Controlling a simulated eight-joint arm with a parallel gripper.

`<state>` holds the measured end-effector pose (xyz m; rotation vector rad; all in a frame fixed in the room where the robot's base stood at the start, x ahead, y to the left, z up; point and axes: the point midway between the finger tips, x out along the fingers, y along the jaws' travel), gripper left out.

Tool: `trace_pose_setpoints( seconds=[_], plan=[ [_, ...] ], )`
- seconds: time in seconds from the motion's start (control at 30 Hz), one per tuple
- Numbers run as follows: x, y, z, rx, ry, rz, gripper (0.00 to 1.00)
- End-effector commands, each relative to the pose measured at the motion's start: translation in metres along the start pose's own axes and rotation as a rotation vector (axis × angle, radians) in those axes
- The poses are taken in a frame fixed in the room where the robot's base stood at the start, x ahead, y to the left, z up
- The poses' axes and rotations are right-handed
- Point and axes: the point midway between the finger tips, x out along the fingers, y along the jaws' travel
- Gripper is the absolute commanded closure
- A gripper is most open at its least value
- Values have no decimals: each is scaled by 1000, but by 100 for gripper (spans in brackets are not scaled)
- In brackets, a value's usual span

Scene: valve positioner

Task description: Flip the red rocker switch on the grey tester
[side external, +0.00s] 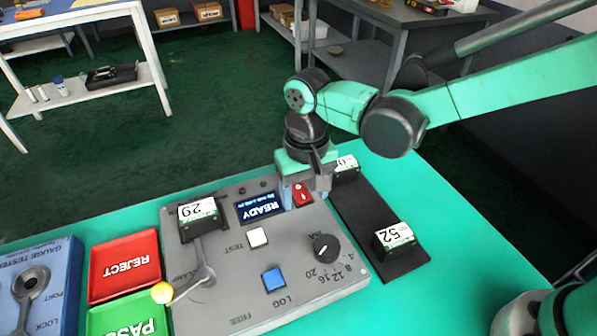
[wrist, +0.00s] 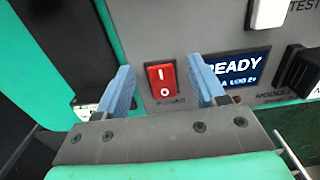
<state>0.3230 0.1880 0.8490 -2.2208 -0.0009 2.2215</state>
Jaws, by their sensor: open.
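The grey tester (side external: 225,290) lies on the green table. Its red rocker switch (side external: 303,194) is near the top right corner of the panel, beside a lit display (side external: 262,207) that reads READY. In the wrist view the red switch (wrist: 162,79) shows I and O marks. My gripper (wrist: 165,82) is open, with one blue finger on each side of the switch and nothing between them but the view of it. In the side view my gripper (side external: 300,190) is right over the switch area. I cannot tell whether the fingers touch the panel.
A module marked 29 (side external: 200,215) sits at the tester's upper left. A dark strip (side external: 365,225) at right bears modules, one marked 52 (side external: 394,238).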

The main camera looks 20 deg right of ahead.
Motion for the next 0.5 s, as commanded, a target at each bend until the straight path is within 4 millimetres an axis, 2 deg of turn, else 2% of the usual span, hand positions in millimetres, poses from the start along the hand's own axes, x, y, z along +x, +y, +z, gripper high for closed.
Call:
trace_pose_setpoints(
  seconds=[0.23,0.43,0.47,0.5],
  plan=[
    [1,0,0,0,0,0,37],
    [1,0,0,0,0,0,94],
    [1,0,0,0,0,0,100],
    [1,0,0,0,0,0,100]
  ],
)
